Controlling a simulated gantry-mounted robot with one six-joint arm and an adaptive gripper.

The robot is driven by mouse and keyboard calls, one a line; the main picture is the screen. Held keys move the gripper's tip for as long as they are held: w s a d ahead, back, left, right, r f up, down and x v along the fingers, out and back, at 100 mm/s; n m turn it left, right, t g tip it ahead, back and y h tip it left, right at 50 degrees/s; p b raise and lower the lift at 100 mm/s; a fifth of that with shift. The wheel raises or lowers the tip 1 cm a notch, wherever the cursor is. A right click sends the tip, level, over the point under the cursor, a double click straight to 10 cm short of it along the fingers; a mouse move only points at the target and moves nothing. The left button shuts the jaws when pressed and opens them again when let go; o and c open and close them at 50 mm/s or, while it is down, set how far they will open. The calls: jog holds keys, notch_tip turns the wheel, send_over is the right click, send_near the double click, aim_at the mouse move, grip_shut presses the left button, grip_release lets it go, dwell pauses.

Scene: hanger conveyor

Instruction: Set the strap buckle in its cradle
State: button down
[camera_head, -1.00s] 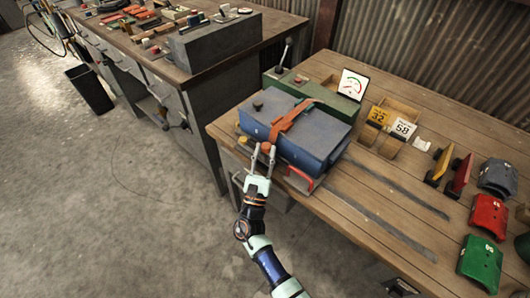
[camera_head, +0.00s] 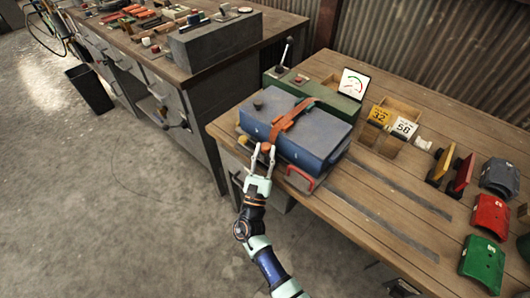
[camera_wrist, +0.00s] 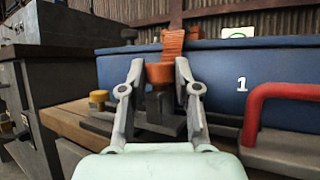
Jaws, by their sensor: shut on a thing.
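An orange strap (camera_head: 293,115) lies over the top of a blue case (camera_head: 325,130) and hangs down its near side in the wrist view (camera_wrist: 173,42). Its orange buckle end (camera_wrist: 160,73) is between the fingertips of my gripper (camera_wrist: 158,80), which is shut on it. My gripper also shows in the head view (camera_head: 262,150), at the case's near side.
A red handle (camera_wrist: 262,105) stands close to the right of my gripper. A yellow-orange knob (camera_wrist: 98,98) is at its left. A green box (camera_head: 335,97) with a gauge stands behind the case. Colored curved pieces are at the table's right.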

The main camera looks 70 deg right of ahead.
jog(key=shift+f+b, duration=0.8)
jog(key=shift+f, duration=0.15)
jog(key=c, duration=0.7)
grip_release()
jog(key=shift+c, duration=0.2)
jog(key=v, duration=1.2)
jog(key=shift+r, duration=0.15)
